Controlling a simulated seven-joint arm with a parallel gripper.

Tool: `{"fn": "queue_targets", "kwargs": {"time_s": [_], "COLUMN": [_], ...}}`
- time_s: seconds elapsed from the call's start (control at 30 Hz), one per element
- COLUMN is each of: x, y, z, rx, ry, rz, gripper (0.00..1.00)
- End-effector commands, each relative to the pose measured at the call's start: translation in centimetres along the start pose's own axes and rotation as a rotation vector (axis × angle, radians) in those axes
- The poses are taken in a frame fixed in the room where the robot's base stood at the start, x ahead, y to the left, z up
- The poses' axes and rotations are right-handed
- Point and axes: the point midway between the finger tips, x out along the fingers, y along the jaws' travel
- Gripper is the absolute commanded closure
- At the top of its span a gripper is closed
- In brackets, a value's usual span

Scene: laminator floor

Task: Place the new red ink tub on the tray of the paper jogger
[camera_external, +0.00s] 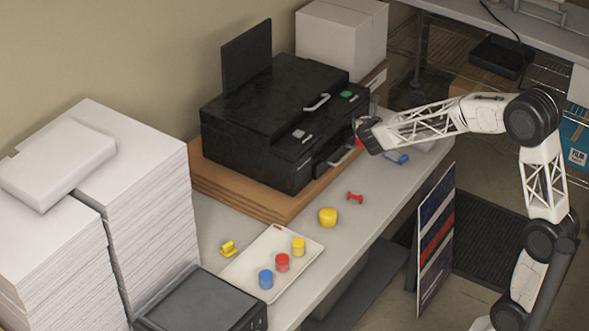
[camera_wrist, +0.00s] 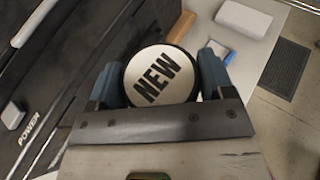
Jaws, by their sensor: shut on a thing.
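My gripper (camera_external: 365,137) is beside the front right of the black machine, above the bench. In the wrist view my gripper (camera_wrist: 160,82) is shut on a round tub (camera_wrist: 158,75) with a white lid marked "NEW". A bit of the tub's red side (camera_external: 359,143) shows in the external view, mostly hidden by the gripper. A cream tray (camera_external: 246,272) lies on the bench at front left. On it stand a blue tub (camera_external: 266,279), a red tub (camera_external: 283,263) and a yellow tub (camera_external: 298,246). I cannot tell which machine is the paper jogger.
The black machine (camera_external: 265,115) stands on brown boards (camera_external: 240,190). A yellow tub (camera_external: 328,217), a red spool-like piece (camera_external: 355,197) and a yellow piece (camera_external: 229,248) lie loose on the bench. Paper stacks (camera_external: 140,180) and a dark flat device (camera_external: 200,303) stand left.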

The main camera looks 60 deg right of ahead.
Motion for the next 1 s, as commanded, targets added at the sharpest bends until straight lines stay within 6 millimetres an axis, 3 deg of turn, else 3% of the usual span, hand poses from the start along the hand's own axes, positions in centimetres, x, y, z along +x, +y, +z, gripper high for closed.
{"fn": "queue_targets", "kwargs": {"time_s": [0.4,1.0], "x": [-5.5,-15.0], "y": [8.6,19.2], "z": [-1.8,-5.4], "rx": [-0.02,-0.05], "ry": [-0.01,-0.016], "rz": [0.069,0.162], "gripper": [0.58,0.58]}}
